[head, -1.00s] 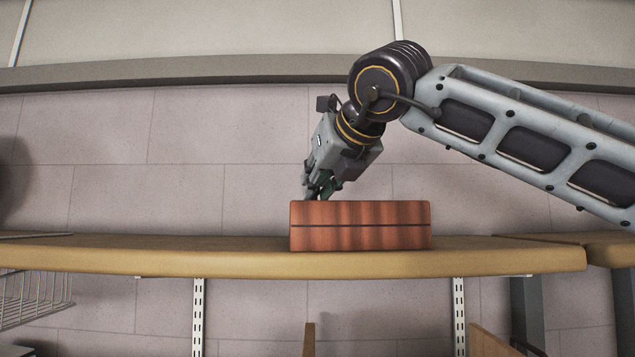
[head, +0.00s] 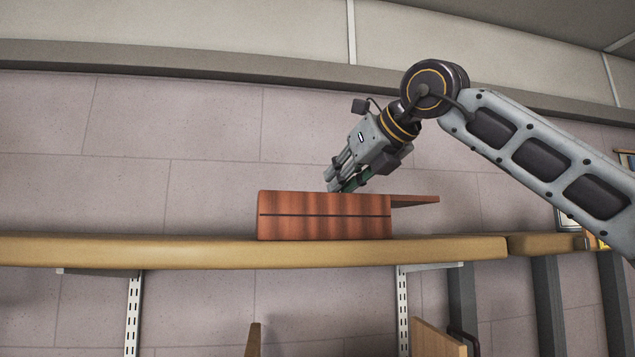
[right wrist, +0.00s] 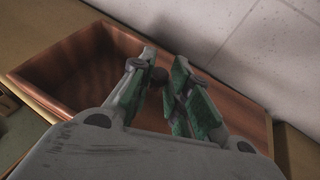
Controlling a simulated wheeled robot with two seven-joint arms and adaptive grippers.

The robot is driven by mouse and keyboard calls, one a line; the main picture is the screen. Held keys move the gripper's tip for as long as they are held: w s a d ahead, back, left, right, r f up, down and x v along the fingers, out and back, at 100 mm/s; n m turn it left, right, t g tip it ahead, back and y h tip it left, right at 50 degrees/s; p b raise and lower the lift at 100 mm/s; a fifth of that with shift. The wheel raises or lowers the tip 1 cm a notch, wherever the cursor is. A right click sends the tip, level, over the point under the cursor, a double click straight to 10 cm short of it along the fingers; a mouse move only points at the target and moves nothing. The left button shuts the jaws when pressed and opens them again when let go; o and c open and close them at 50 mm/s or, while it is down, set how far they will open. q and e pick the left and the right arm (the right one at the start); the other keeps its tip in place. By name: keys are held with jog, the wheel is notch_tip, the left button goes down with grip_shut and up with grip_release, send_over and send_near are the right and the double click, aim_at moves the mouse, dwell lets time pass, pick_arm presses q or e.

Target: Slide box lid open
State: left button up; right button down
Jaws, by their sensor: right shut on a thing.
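A reddish-brown wooden box (head: 325,217) with a dark line along its front sits on the wooden shelf in the head view. Its flat lid (head: 416,200) sticks out past the box's right end, so the lid is partly slid open. In the right wrist view the box (right wrist: 60,72) shows an open recess at the left. My right gripper (head: 337,187) reaches down from the upper right to the top of the box. In the right wrist view its green-padded fingers (right wrist: 160,85) are closed around a small dark knob (right wrist: 158,74). The fingers hide part of the lid. My left gripper is out of view.
The tan shelf (head: 150,252) runs across the view, with free room left of the box. A second shelf section (head: 540,243) starts at the right, with colourful items at its far end. A tiled wall (head: 220,120) stands behind.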

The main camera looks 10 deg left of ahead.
jog(key=shift+w+d, duration=0.2)
jog(key=shift+d, duration=0.45)
jog(key=shift+r, duration=0.1)
jog(key=c, duration=1.3)
grip_release()
jog(key=shift+c, duration=0.2)
jog(key=v, duration=1.2)
